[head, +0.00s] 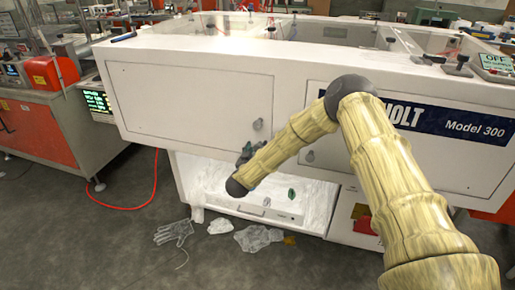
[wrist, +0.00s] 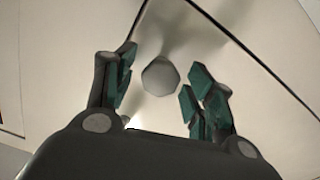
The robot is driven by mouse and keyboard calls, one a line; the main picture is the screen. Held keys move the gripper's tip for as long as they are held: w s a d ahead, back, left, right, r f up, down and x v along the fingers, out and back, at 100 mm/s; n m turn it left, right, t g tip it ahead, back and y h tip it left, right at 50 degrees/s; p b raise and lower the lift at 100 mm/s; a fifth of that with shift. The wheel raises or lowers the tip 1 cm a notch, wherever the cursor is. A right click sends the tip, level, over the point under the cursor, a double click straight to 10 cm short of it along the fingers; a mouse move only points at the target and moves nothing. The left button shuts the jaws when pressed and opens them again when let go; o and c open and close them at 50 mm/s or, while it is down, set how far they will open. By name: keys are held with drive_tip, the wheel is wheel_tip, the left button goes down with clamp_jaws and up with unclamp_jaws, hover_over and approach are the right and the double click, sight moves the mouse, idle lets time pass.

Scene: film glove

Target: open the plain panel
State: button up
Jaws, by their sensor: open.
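The plain panel (head: 185,100) is a white, unmarked door on the left of the machine's front. It looks shut, flush with the face around it. Its grey round knob (head: 258,124) sits near its lower right corner. My gripper (head: 248,150) is just below and left of that knob in the head view, partly hidden by my arm. In the wrist view my gripper (wrist: 158,88) is open, with green-padded fingers on either side of a grey knob (wrist: 160,75). A gap shows on both sides of the knob, so the fingers appear not to touch it.
The right panel (head: 420,150) bears a blue "Model 300" label and its own knob (head: 310,156). Below is an open white recess with a drawer (head: 255,210). Clear gloves (head: 174,232) and crumpled film (head: 258,238) lie on the floor. A red hose (head: 130,204) runs at left.

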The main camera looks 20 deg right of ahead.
drive_tip(key=shift+w+d, duration=0.25)
drive_tip(key=shift+w, duration=0.1)
clamp_jaws()
drive_tip(key=shift+a, duration=0.1)
